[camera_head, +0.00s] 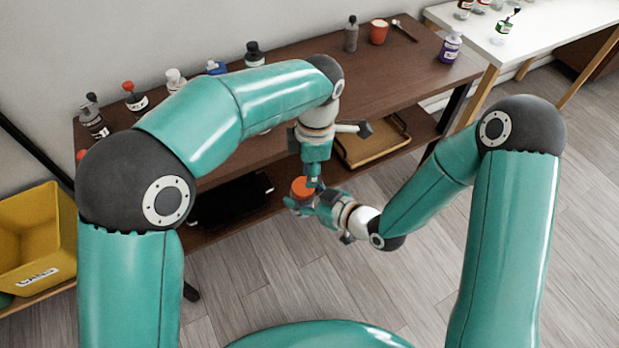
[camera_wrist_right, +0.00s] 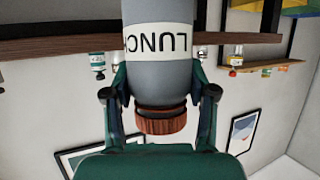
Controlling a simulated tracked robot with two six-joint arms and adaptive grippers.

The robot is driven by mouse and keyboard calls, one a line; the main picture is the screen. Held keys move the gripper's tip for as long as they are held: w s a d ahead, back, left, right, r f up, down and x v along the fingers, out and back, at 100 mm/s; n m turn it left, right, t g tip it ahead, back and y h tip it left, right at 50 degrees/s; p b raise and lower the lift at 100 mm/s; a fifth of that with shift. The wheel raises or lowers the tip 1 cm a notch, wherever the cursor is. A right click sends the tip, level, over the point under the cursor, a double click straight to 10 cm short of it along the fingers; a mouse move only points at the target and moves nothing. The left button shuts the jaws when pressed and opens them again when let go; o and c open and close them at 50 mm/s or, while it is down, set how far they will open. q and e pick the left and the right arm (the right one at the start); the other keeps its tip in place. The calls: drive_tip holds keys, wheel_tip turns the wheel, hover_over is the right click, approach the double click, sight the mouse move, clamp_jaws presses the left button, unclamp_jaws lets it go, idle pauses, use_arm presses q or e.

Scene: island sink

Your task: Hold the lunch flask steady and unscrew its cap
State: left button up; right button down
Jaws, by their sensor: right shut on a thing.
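The lunch flask is a grey cylinder with a pale band lettered "LUNCH" and an orange-brown cap. In the right wrist view the flask body (camera_wrist_right: 160,75) appears upside down, with the cap (camera_wrist_right: 162,122) toward my palm. My right gripper (camera_wrist_right: 160,95) has a finger on each side of the flask and is shut on its body near the cap end. In the head view the orange cap (camera_head: 301,186) shows on top, and my right gripper (camera_head: 306,202) comes from the right. My left gripper (camera_head: 313,183) points down close beside the cap; its finger gap and any contact are unclear.
A brown wooden bench (camera_head: 385,70) behind carries several bottles and an orange cup (camera_head: 378,32). Its lower shelf holds a wooden tray (camera_head: 372,145) and a dark item (camera_head: 235,200). A yellow bin (camera_head: 38,235) stands left. The floor (camera_head: 430,290) at right front is clear.

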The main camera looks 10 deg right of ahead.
sight(304, 186)
use_arm(q)
drive_tip(key=o, duration=0.5)
drive_tip(key=shift+r, duration=0.3)
drive_tip(key=shift+c, duration=0.2)
drive_tip(key=shift+o, duration=0.6)
drive_tip(key=shift+m, duration=0.4)
drive_tip(key=m, duration=1.2)
drive_tip(key=shift+m, duration=0.3)
drive_tip(key=m, duration=0.4)
drive_tip(key=shift+w+a+m, duration=0.1)
drive_tip(key=shift+a+m, duration=0.05)
drive_tip(key=shift+m, duration=0.15)
drive_tip(key=m, duration=0.6)
drive_tip(key=shift+r+m, duration=0.1)
drive_tip(key=shift+m, duration=0.2)
drive_tip(key=m, duration=0.4)
drive_tip(key=shift+a+r, duration=0.15)
drive_tip(key=m, duration=0.7)
drive_tip(key=shift+a+r+t, duration=0.15)
drive_tip(key=shift+r+t, duration=0.25)
drive_tip(key=shift+r+m, duration=0.15)
drive_tip(key=shift+m, duration=0.25)
drive_tip(key=shift+r, duration=0.3)
drive_tip(key=shift+w+a+f, duration=0.1)
drive_tip(key=shift+a+f, duration=0.05)
drive_tip(key=shift+f, duration=1.75)
drive_tip(key=shift+w+a+f, duration=0.1)
drive_tip(key=shift+f, duration=1.75)
